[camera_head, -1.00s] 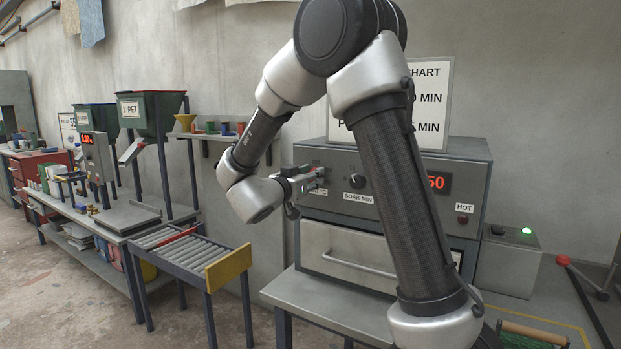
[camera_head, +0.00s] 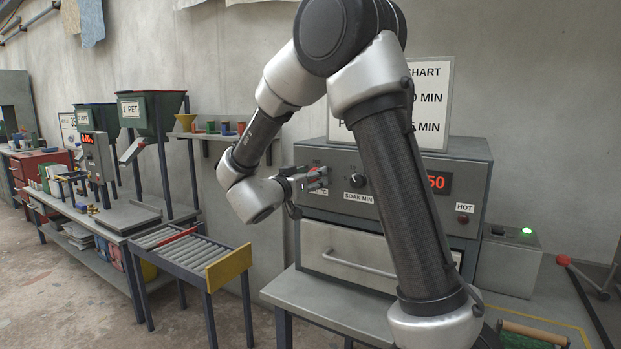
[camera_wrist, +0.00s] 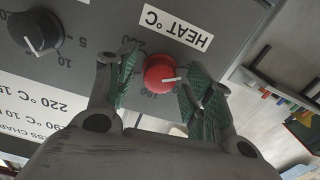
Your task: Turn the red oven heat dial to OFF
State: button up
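The red heat dial (camera_wrist: 162,73) sits on the grey oven panel below an upside-down HEAT °C label (camera_wrist: 176,25) in the wrist view. Its white pointer mark points to the right in that view. Scale numbers, one reading 220, show partly beside it; the OFF mark is not visible. My gripper (camera_wrist: 158,80) has its green-padded fingers on either side of the dial. A narrow gap shows at the left finger; the right finger looks very close, and contact cannot be told.
The black soak dial (camera_wrist: 36,32) is beside the heat dial; it also shows in the head view (camera_head: 357,181). The oven door handle (camera_head: 358,265) is below. A roller conveyor (camera_head: 185,252) stands left. A chart board (camera_head: 432,105) rises behind the oven.

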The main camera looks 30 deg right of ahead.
jog(key=v, duration=1.2)
dwell(0.3)
